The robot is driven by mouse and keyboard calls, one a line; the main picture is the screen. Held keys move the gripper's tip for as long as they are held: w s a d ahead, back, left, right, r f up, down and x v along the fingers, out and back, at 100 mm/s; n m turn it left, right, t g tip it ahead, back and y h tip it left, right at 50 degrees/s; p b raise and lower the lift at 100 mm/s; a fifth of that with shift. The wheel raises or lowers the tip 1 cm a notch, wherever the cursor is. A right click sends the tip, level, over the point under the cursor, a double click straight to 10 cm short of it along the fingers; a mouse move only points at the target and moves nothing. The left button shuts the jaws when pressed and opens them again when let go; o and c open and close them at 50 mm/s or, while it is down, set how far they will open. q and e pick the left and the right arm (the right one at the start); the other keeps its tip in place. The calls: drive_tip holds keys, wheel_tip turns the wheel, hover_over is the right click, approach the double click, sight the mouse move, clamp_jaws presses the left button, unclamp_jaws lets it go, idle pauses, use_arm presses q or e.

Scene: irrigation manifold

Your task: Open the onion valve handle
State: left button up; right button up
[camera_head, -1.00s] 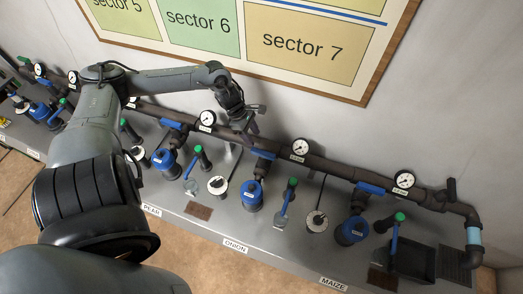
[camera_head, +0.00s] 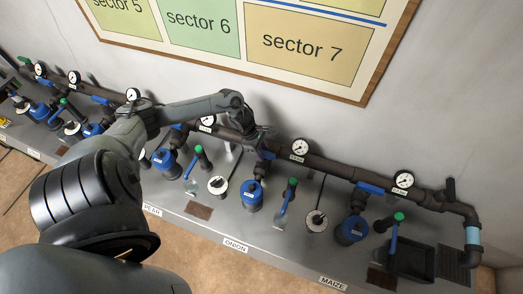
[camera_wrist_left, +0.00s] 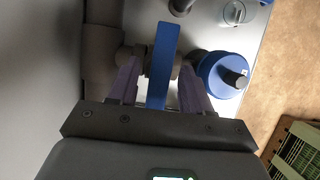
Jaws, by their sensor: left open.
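The onion valve handle (camera_head: 266,154) is a blue bar on the dark manifold pipe, above the blue-capped canister (camera_head: 251,192) and the ONION label (camera_head: 235,246). My left gripper (camera_head: 264,142) is at this handle, partly covering it in the head view. In the left wrist view, the blue handle (camera_wrist_left: 164,55) stands between the two open fingers of the gripper (camera_wrist_left: 160,70), with gaps visible on both sides. The fingers do not appear closed on it. My right gripper is not in view.
The dark pipe (camera_head: 330,167) runs along the wall with gauges, including one (camera_head: 299,149) right of the gripper. Another blue handle (camera_head: 370,188) sits further right. Green-topped fittings (camera_head: 292,183) stand on the grey bench. A black tray (camera_head: 412,262) is at the right.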

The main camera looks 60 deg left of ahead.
use_arm(q)
drive_tip(key=shift+c, duration=0.2)
clamp_jaws()
